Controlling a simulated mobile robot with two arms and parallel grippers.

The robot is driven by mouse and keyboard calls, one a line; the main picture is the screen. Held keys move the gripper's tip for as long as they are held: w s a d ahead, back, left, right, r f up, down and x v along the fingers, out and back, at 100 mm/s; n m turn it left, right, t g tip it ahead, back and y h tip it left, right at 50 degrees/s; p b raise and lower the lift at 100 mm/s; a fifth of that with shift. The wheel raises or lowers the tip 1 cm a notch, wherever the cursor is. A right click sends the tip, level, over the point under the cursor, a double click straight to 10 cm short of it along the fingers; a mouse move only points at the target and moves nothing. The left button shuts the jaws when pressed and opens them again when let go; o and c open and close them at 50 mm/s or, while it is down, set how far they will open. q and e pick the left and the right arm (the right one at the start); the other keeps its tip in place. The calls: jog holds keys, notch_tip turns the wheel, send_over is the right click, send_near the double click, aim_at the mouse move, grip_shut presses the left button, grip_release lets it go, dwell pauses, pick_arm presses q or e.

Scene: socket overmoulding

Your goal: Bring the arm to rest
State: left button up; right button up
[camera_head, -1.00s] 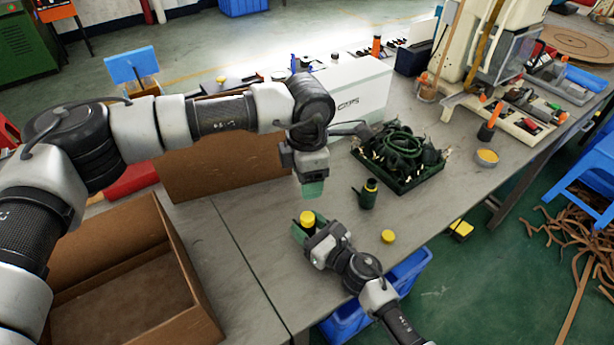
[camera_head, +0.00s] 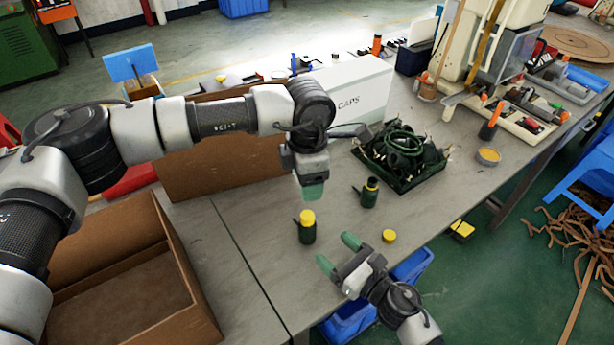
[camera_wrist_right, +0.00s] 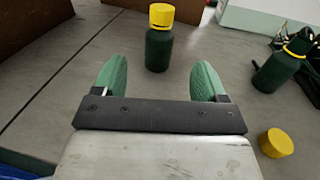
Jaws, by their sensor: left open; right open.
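My right gripper (camera_head: 338,252) is open and empty low over the table's front part, its green fingertips apart. In the right wrist view the two green fingers (camera_wrist_right: 158,80) are spread wide with nothing between them. A dark green bottle with a yellow cap (camera_head: 306,230) stands upright on the table just beyond the right gripper; it also shows in the right wrist view (camera_wrist_right: 158,45). My left gripper (camera_head: 310,188) hangs pointing down above the table, behind that bottle; its green fingers overlap in this view and no object shows in it.
A second dark green bottle (camera_head: 369,195) stands to the right, with a loose yellow cap (camera_head: 389,236) near the edge.

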jog(key=shift+v, duration=0.8)
